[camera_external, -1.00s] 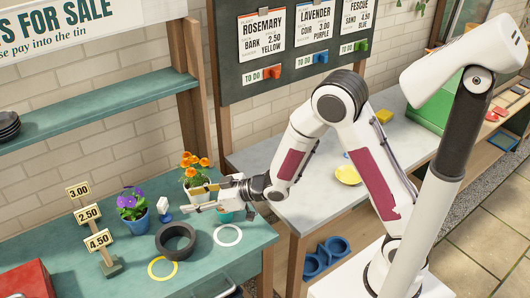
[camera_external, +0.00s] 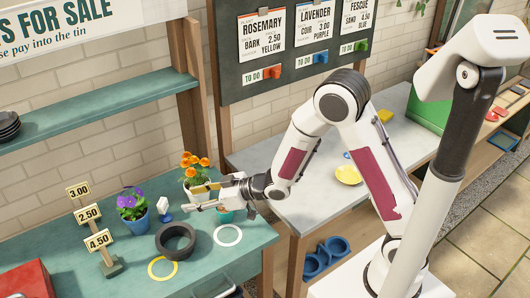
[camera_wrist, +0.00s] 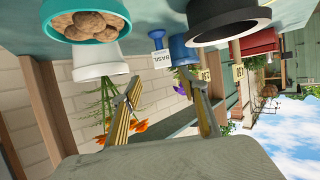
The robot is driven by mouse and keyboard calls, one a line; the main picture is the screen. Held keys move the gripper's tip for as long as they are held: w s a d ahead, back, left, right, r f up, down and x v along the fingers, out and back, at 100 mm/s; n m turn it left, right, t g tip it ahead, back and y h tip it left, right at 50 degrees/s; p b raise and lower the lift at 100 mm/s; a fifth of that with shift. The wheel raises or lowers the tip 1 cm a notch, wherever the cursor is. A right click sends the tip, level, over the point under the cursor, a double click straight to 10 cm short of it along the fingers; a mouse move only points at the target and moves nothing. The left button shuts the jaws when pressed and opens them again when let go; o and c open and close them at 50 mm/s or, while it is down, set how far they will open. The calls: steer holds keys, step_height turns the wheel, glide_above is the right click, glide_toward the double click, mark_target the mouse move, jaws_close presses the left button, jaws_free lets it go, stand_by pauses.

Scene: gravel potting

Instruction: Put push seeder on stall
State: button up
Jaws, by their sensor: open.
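My gripper (camera_external: 200,198) is open over the right part of the teal stall counter (camera_external: 205,268), in front of the orange-flowered pot. In the wrist view the two fingers (camera_wrist: 165,100) are spread apart with nothing held between them. A small blue stand with a white label (camera_external: 164,208) is on the stall, left of the fingertips; in the wrist view its label reads BASIL. I cannot make out which object, if any, is the push seeder.
Close around my gripper are the orange-flowered pot (camera_external: 194,168), the purple-flowered pot (camera_external: 133,212), a dark ring-shaped pot (camera_external: 176,254) and a teal pot of brown balls (camera_wrist: 85,12). White (camera_external: 228,236) and yellow (camera_external: 162,278) rings lie in front. Price signs (camera_external: 88,214) stand left.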

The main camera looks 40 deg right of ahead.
steer(key=s+d+r+m+h, duration=0.35)
steer(key=d+r, duration=0.25)
steer(key=d, duration=0.5)
steer(key=s+d+r+m+h, duration=0.2)
steer(key=d+r+h, duration=0.25)
steer(key=d, duration=0.65)
steer(key=s+d+r+m+g, duration=0.1)
steer(key=s+d, duration=0.2)
steer(key=s, duration=0.4)
steer(key=s+d+r+m+g+h, duration=0.1)
steer(key=s+d, duration=0.2)
steer(key=s, duration=0.5)
steer(key=s+d+r+m+g, duration=0.1)
steer(key=s+d+g, duration=0.1)
steer(key=s, duration=0.6)
steer(key=shift+s+d+r, duration=0.2)
steer(key=shift+d+r, duration=0.15)
steer(key=shift+d, duration=0.55)
